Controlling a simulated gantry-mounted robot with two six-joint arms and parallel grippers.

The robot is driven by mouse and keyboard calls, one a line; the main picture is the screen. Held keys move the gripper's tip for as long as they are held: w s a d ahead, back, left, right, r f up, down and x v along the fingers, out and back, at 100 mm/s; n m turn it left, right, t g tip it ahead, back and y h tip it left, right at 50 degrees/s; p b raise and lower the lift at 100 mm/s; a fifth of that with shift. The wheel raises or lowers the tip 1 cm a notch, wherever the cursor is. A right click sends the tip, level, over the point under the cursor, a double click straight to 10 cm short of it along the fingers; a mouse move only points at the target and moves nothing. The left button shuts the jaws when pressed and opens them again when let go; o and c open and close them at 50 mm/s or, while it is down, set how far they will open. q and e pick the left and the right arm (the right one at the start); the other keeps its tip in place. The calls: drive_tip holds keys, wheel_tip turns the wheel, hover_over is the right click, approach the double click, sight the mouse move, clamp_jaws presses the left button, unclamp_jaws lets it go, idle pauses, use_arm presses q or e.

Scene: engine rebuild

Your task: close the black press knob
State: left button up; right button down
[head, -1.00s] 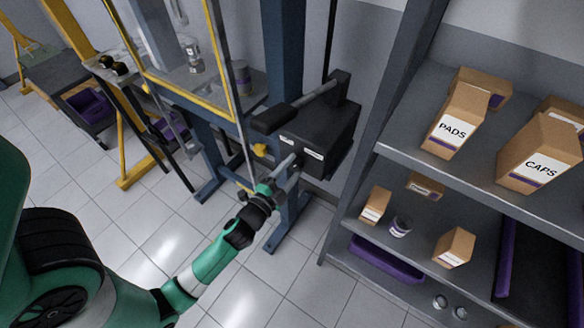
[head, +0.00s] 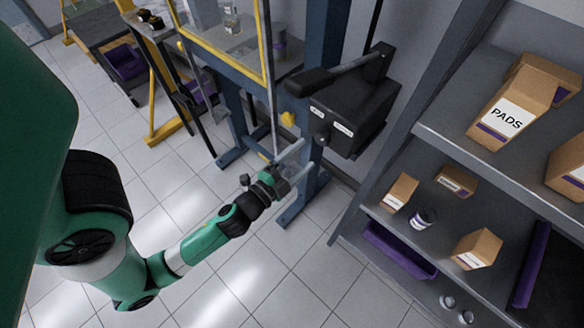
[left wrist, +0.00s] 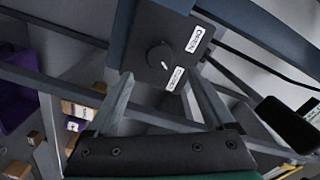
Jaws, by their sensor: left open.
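The black press knob (left wrist: 160,57) is a small round dial on the face of a black box (left wrist: 140,38) in the left wrist view. One label reads OPEN (left wrist: 195,39); the other (left wrist: 175,79) seems to read CLOSED. A small light mark on the knob lies on the side toward the lower label. The knob also shows in the head view (head: 322,138), small and dark. My left gripper (head: 306,157) is open in front of the box, its fingers empty and apart from the knob. It also shows in the left wrist view (left wrist: 157,80). My right gripper is not in view.
A black lever handle (head: 310,82) sticks out above the box. The blue press frame (head: 327,60) stands behind my left gripper. A grey shelf (head: 455,130) with cartons stands at the right. The tiled floor (head: 245,275) in front is clear.

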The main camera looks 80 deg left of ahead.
use_arm(q)
drive_tip(key=b+v, duration=0.1)
drive_tip(key=v, duration=0.3)
drive_tip(key=shift+s+d+b, duration=0.15)
drive_tip(key=shift+s+b, duration=0.1)
drive_tip(key=shift+b, duration=0.05)
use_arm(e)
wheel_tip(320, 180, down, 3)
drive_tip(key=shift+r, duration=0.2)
